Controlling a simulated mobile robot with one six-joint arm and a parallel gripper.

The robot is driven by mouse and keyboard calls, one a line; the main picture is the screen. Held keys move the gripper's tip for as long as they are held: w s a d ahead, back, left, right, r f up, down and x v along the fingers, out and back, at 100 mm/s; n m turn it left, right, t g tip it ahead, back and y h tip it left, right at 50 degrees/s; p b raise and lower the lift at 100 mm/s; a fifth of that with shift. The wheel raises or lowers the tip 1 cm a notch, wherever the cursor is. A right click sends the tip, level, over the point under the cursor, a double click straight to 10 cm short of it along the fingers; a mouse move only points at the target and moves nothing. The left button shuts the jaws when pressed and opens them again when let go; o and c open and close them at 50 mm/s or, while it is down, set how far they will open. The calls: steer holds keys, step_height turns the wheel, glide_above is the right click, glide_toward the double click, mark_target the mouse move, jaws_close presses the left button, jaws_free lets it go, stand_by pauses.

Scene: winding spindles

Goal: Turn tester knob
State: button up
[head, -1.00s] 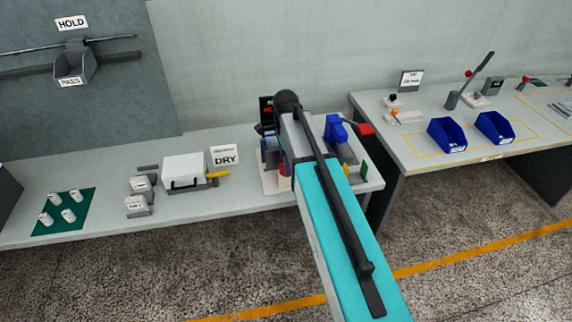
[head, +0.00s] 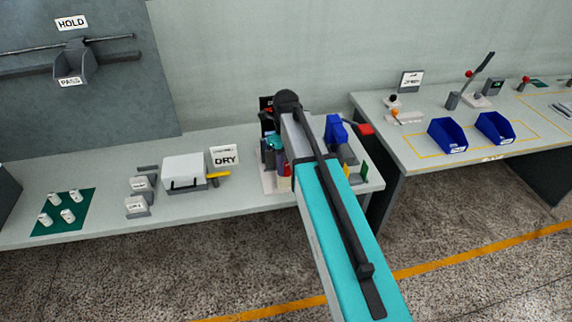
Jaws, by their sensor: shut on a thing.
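The tester (head: 266,104), a dark upright unit with a small red mark, stands at the back of the left bench in the head view, mostly behind my arm. My gripper (head: 270,157) is small and partly covered just left of my arm, low in front of the tester. It is shut at the tester's knob. The knob and the fingertips are hidden, so the contact itself does not show.
Right of my arm, a blue fixture (head: 336,130) with a red part (head: 365,129) stands close by. A white box (head: 183,171), a DRY sign (head: 225,156) and a green mat (head: 64,212) with several white spindles lie left. Blue bins (head: 447,134) sit on the right bench.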

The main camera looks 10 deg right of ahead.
mark_target(286, 166)
steer(key=m, duration=0.5)
steer(key=shift+m, duration=0.4)
steer(key=o, duration=1)
steer(key=shift+o, duration=0.2)
steer(key=shift+r, duration=0.2)
step_height(286, 166, up, 14)
steer(key=b, duration=0.3)
steer(key=shift+f, duration=0.25)
